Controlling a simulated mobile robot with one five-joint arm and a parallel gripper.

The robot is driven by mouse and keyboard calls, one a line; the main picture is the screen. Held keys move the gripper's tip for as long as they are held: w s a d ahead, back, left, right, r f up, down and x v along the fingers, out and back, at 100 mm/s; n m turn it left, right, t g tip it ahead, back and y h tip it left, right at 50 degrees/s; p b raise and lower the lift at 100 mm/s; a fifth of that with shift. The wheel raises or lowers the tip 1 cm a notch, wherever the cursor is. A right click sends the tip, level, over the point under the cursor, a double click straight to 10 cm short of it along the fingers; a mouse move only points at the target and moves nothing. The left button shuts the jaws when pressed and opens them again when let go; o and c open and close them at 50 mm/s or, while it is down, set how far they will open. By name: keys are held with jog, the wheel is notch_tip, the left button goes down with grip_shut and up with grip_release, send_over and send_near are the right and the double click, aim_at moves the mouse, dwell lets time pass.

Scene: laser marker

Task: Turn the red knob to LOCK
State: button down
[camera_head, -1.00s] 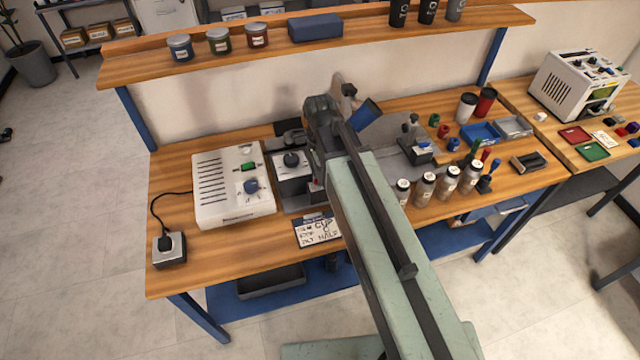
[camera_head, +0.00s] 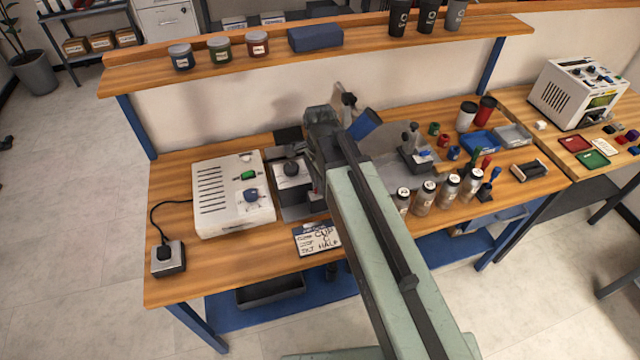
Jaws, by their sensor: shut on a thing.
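My gripper (camera_head: 318,165) is at the end of my green-grey arm, low at the right side of the laser marker (camera_head: 292,186). Its fingers are mostly hidden behind the wrist and arm. It is shut, with the red knob hidden at its tips, so I cannot read the knob's position or the LOCK mark.
A white control box (camera_head: 212,195) with a green switch and blue knob stands left of the marker. Several labelled bottles (camera_head: 424,198) stand right of my arm. A shelf (camera_head: 230,62) runs above.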

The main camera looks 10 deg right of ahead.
jog(key=n, duration=0.4)
jog(key=shift+n, duration=0.3)
jog(key=n, duration=0.4)
jog(key=shift+n, duration=0.3)
jog(key=n, duration=0.6)
jog(key=shift+n, duration=0.6)
jog(key=shift+s, duration=0.1)
jog(key=c, duration=1.8)
grip_release()
jog(key=shift+o, duration=0.2)
notch_tip(320, 180, up, 8)
jog(key=p, duration=0.7)
jog(key=shift+f+p, duration=0.1)
jog(key=shift+p, duration=0.3)
